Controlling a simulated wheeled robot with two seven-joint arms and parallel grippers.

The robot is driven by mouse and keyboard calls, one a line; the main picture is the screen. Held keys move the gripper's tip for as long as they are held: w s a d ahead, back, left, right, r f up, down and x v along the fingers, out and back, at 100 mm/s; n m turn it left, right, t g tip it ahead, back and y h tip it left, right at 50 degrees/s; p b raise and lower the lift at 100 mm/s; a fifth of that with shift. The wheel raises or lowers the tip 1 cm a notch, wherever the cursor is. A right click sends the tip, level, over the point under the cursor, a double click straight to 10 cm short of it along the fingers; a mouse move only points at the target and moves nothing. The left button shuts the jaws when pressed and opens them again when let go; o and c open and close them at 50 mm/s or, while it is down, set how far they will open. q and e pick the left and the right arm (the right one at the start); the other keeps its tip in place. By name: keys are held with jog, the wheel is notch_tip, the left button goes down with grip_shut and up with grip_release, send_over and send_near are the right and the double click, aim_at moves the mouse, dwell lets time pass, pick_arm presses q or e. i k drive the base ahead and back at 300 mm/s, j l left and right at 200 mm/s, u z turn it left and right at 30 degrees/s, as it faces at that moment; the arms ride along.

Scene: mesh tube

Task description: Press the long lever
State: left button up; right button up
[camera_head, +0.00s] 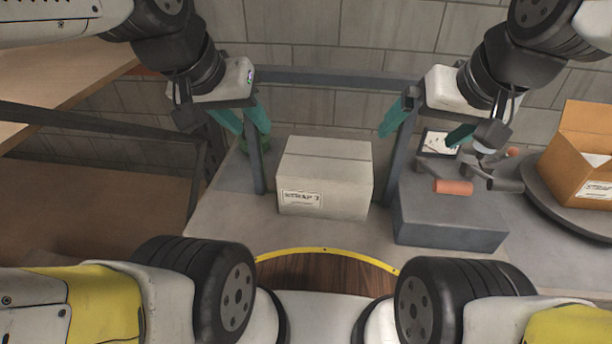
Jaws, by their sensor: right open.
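A grey block (450,222) stands on the table at the right. On it is a dark metal mechanism with levers (488,160). One thick orange handle (453,187) points toward the front left, and a smaller orange end (513,152) shows behind at the right. I cannot tell for sure which lever is the long one. My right gripper (420,138) has its teal fingers wide apart; the right finger is near the mechanism in the picture, and I see no clear contact. My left gripper (254,130) hangs at the left, its teal fingers apart, with nothing between them.
A closed pale carton (325,178) marked "STRAP" sits mid-table between my grippers. An open brown carton (580,165) stands on a round dark turntable (560,208) at the far right. A dark metal frame (330,78) spans the back. A wooden shelf (70,72) is at the left.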

aim_at(435, 173)
jog(key=k+l, duration=0.2)
jog(key=l, duration=0.15)
jog(key=k+l, duration=0.15)
jog(key=l, duration=0.25)
jog(key=k+l+z, duration=0.1)
jog(key=l, duration=0.25)
jog(key=k, duration=0.1)
